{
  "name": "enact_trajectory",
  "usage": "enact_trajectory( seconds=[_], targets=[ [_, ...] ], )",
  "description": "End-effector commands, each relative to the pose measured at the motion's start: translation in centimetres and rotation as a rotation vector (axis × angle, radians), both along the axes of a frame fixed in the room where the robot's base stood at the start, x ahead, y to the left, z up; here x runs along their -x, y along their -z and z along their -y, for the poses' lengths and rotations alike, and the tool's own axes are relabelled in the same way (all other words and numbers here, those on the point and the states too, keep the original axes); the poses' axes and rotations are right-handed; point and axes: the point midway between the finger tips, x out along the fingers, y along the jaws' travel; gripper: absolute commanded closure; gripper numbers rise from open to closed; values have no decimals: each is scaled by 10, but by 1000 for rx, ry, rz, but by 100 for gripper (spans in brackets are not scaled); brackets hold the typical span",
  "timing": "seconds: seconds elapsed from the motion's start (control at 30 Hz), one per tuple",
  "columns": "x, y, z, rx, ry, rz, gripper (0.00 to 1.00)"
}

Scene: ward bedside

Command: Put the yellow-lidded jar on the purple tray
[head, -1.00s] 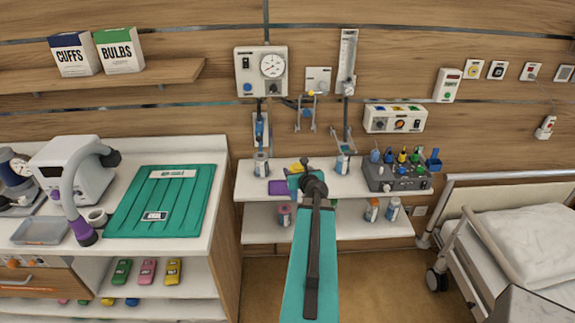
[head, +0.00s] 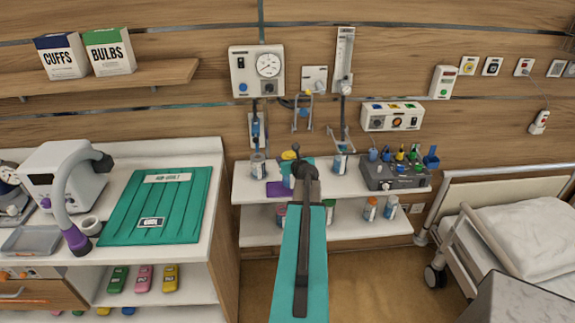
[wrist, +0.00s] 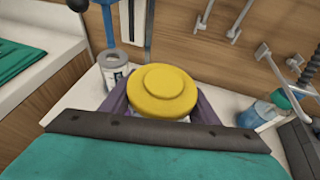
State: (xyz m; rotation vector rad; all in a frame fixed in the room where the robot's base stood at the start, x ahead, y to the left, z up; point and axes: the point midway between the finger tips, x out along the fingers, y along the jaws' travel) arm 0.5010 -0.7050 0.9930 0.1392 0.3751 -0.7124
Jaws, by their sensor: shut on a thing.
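The yellow-lidded jar (head: 288,156) is above the right part of the purple tray (head: 276,189) in the head view, partly hidden by my arm. My gripper (wrist: 162,104) is shut on the jar, which looks upright. The purple tray lies flat on the upper white shelf. I cannot tell how far the jar's base is from it.
A grey-lidded jar (head: 258,165) stands behind left of the tray, and another jar (head: 339,163) stands to the right. A grey device (head: 392,174) takes the shelf's right end. Several jars stand on the lower shelf (head: 262,231). Wall fittings hang close behind.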

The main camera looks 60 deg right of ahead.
Motion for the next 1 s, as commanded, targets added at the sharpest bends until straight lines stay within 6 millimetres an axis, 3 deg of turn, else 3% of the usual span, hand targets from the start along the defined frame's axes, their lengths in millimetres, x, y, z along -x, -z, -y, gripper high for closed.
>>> enact_trajectory(
  seconds=[0.4,0.7,1.0],
  targets=[
    [0,1,14,1,6,0,79],
    [7,27,17,1,16,1,79],
    [12,36,21,1,22,0,79]
  ],
)
